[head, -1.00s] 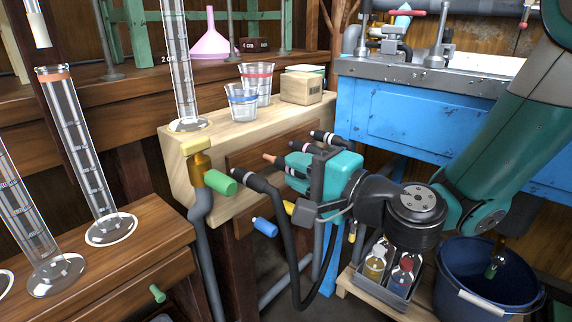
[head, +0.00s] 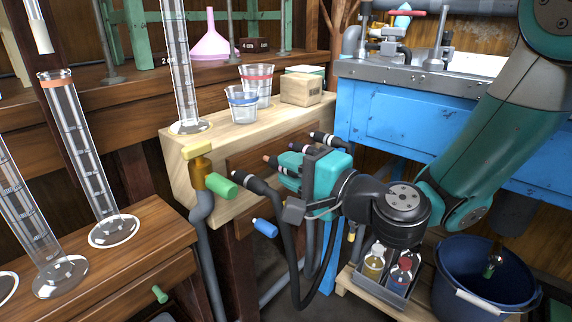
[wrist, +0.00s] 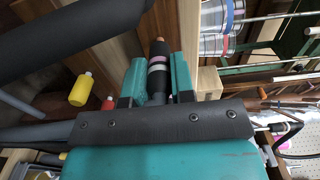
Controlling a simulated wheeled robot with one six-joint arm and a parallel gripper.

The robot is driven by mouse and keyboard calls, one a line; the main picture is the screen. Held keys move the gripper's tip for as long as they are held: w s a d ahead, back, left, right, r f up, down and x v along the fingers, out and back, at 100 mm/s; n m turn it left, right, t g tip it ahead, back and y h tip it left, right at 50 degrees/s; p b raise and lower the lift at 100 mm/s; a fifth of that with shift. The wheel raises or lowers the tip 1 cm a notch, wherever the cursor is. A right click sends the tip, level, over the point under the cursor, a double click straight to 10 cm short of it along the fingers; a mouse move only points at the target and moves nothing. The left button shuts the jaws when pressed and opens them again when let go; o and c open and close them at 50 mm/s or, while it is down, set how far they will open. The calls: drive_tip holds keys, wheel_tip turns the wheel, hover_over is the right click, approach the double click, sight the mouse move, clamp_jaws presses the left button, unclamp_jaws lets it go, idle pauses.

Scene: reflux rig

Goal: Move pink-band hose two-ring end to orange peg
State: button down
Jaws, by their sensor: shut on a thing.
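My gripper (head: 288,170) is shut on the dark hose end with a pink band and pale rings, seen between the teal jaws in the wrist view (wrist: 158,66). The orange peg (head: 268,157) shows as a short stub at the tip of this hose end, and also in the wrist view (wrist: 158,46). The tip and peg look in line and touching or nearly so; how far the hose sits over the peg I cannot tell. The jaws hide part of the hose end.
Another dark hose end (head: 240,178) is beside the green cylinder (head: 222,186) of the brass valve; its hose loops down. A blue peg (head: 265,228) is below. More dark hose ends (head: 325,138) are behind my gripper. Beakers (head: 242,106) stand on the wooden bench above.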

drive_tip(key=shift+w+a, duration=0.15)
drive_tip(key=shift+a, duration=0.05)
idle(0.6)
drive_tip(key=c, duration=0.9)
unclamp_jaws()
